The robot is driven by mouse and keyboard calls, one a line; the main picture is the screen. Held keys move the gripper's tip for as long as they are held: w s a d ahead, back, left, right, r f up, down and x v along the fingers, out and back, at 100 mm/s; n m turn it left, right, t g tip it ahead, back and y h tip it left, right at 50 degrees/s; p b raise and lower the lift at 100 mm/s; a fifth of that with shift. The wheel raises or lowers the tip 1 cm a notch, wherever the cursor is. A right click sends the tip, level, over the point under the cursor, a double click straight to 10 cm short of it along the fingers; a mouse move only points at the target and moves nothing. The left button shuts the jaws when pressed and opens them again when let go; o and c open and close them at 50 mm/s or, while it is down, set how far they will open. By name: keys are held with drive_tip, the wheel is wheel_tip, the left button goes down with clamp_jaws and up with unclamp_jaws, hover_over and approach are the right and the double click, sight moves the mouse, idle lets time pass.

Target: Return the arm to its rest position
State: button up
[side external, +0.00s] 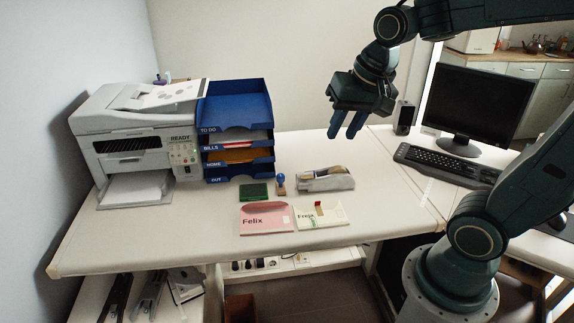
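My gripper (346,127) hangs in the air above the desk, right of the letter trays, with its fingers pointing down. Its two blue fingers are apart, and I see nothing between them. It touches nothing. My arm reaches in from the right side of the picture. The white desk (130,240) lies below.
A printer (140,140) and blue letter trays (235,104) stand at the left. A green ink pad (254,191), stamp (281,184), grey holder (326,180), pink envelope (266,218) and cream envelope (320,216) lie mid-desk. A monitor (480,103), keyboard (447,165) and speaker (404,117) stand right.

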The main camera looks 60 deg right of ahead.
drive_tip(key=s+a+n+t, duration=0.1)
drive_tip(key=s+a+n, duration=0.2)
drive_tip(key=s+n, duration=0.4)
drive_tip(key=shift+s+a+r+n+t+y, duration=0.3)
drive_tip(key=shift+s+a+r+n, duration=0.15)
drive_tip(key=shift+s, duration=0.65)
